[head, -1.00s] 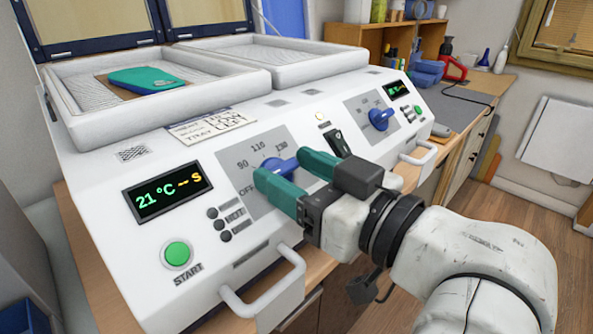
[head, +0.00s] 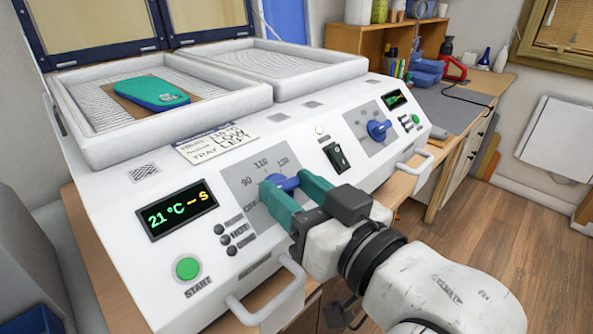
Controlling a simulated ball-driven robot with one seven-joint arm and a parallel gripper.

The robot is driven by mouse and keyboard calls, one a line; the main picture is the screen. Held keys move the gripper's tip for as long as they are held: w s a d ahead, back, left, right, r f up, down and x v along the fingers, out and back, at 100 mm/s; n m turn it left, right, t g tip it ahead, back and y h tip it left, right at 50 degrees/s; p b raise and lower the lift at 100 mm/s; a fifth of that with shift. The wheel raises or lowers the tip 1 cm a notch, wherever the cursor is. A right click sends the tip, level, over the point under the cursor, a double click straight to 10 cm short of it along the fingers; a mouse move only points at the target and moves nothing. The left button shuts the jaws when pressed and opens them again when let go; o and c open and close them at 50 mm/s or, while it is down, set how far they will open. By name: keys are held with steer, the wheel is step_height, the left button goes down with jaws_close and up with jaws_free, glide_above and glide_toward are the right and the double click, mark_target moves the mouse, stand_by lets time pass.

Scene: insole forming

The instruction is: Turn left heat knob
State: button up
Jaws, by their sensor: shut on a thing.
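The left heat knob (head: 284,182) is blue and sits on a grey dial plate (head: 240,180) marked OFF, 90, 110 and a higher number. My gripper (head: 289,186) has two green fingers, one on each side of the knob, shut on it. The fingers hide part of the knob and the lower part of the dial, so its exact setting cannot be read. The left display (head: 177,209) shows 21 °C and a dash with S. The green START button (head: 187,268) is below it.
The right heat knob (head: 379,130) is on its own dial, with a black switch (head: 337,156) between the two. Handles (head: 270,300) stick out at the front edge. A teal insole (head: 150,92) lies in the left tray (head: 105,150). A label card (head: 215,143) lies behind the dial.

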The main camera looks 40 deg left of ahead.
steer(key=m+t+p, duration=0.1)
steer(key=p, duration=0.1)
steer(key=m+t+h+p, duration=0.1)
steer(key=m+p, duration=0.1)
steer(key=r+m+t+h+p, duration=0.1)
steer(key=m+p, duration=0.1)
steer(key=p, duration=0.1)
steer(key=shift+s+a+t, duration=0.15)
steer(key=shift+s+t, duration=0.15)
steer(key=m+t+h+p, duration=0.1)
steer(key=m+p, duration=0.1)
steer(key=p, duration=0.1)
steer(key=m+t+h+p, duration=0.1)
steer(key=m+p, duration=0.1)
steer(key=p, duration=0.1)
steer(key=shift+s+a+m+h, duration=0.15)
steer(key=shift+m+h, duration=0.15)
steer(key=shift+h, duration=0.1)
steer(key=m+h+p, duration=0.1)
steer(key=m, duration=0.1)
steer(key=m+t+h+p, duration=0.1)
steer(key=m+h+p, duration=0.1)
steer(key=shift+s+a+t, duration=0.1)
steer(key=shift+a+t, duration=0.05)
steer(key=shift+t, duration=0.15)
steer(key=shift+a+m+h+p, duration=0.15)
steer(key=shift+m+h+p, duration=0.9)
steer(key=shift+m+h, duration=1.15)
steer(key=shift+m, duration=0.4)
